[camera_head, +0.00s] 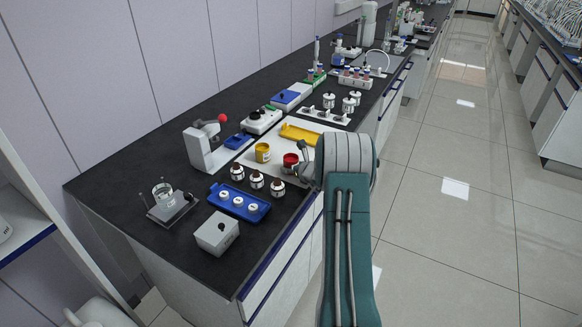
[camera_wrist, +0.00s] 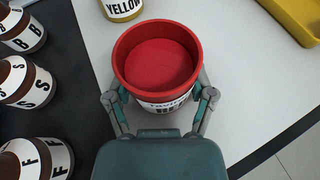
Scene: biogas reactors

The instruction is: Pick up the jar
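A red open-topped jar (camera_head: 290,161) with a white label stands near the front edge of the white mat. In the wrist view the red jar (camera_wrist: 160,60) fills the upper middle, and its inside looks plain red. My gripper (camera_head: 303,160) is at the jar's right side in the head view. In the wrist view the fingers of my gripper (camera_wrist: 160,100) are spread, one on each side of the jar's near half. Their tips are partly hidden by the jar. Whether they press on its wall, I cannot tell.
A yellow jar (camera_head: 262,152) stands close behind. Several brown jars with white labels (camera_head: 257,180) stand to the left, near a blue tray (camera_head: 262,211). A yellow tray (camera_head: 302,134) lies at the back of the white mat (camera_head: 240,158). Metal vessels (camera_head: 348,105) stand further along the bench.

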